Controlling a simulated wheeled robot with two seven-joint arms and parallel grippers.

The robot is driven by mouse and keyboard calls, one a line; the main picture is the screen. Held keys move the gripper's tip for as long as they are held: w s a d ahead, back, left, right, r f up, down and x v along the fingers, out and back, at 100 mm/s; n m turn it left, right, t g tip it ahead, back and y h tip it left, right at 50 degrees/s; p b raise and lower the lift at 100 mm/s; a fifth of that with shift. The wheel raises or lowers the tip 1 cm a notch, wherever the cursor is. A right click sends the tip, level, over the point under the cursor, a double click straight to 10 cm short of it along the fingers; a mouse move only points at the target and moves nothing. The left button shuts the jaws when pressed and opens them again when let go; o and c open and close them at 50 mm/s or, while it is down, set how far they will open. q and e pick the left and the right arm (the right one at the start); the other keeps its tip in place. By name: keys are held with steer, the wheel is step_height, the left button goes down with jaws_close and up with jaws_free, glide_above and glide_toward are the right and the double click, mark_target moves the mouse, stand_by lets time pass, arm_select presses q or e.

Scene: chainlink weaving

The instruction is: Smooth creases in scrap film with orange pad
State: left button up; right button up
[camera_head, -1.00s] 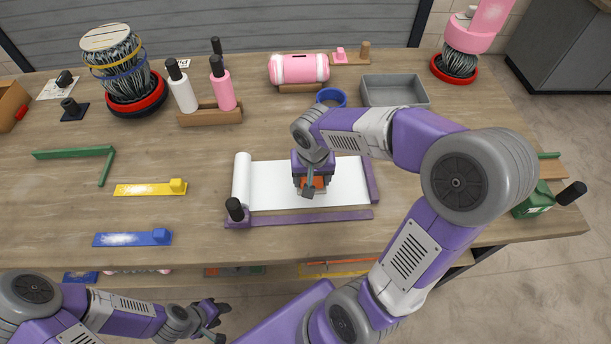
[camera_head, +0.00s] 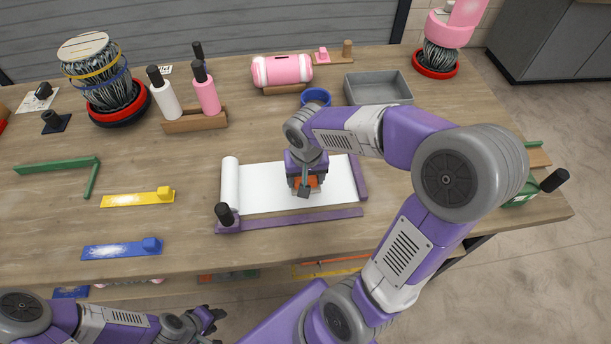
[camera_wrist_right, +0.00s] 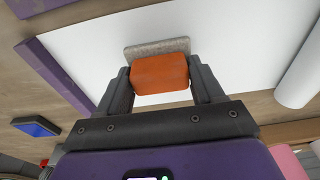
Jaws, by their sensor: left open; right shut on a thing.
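The white scrap film (camera_head: 262,187) lies flat across the table, with its rolled end (camera_head: 230,182) at the left. A purple frame (camera_head: 300,218) with a black knob runs along its near edge. I cannot make out creases in the film. My right gripper (camera_head: 304,185) is over the middle of the film, shut on the orange pad (camera_head: 311,182). In the right wrist view the orange pad (camera_wrist_right: 160,74) sits between both fingers, with a grey felt layer (camera_wrist_right: 157,47) on its far side. Whether the pad touches the film is unclear. My left gripper (camera_head: 208,318) is open and empty, below the table's front edge.
A blue ring (camera_head: 316,97) and a grey tray (camera_head: 379,87) stand behind the film. White and pink bottles stand in a wooden holder (camera_head: 195,119). Yellow (camera_head: 138,199) and blue (camera_head: 122,249) tools lie to the left.

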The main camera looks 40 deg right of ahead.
steer(key=shift+f, duration=0.1)
steer(key=shift+a, duration=0.1)
stand_by(0.3)
steer(key=shift+w+a, duration=0.45)
steer(key=shift+a, duration=0.2)
steer(key=shift+w+a+f+b, duration=0.1)
steer(key=shift+w+a+b, duration=0.25)
steer(key=shift+a, duration=0.25)
steer(key=shift+w+a+b, duration=0.2)
steer(key=shift+w+a, duration=0.1)
steer(key=shift+a, duration=0.25)
steer(key=shift+w+a+r, duration=0.1)
steer(key=shift+w+a, duration=0.35)
steer(key=shift+a, duration=0.25)
steer(key=shift+w+a+r, duration=0.1)
steer(key=shift+w+a, duration=0.35)
steer(key=shift+a, duration=0.25)
steer(key=shift+f, duration=0.15)
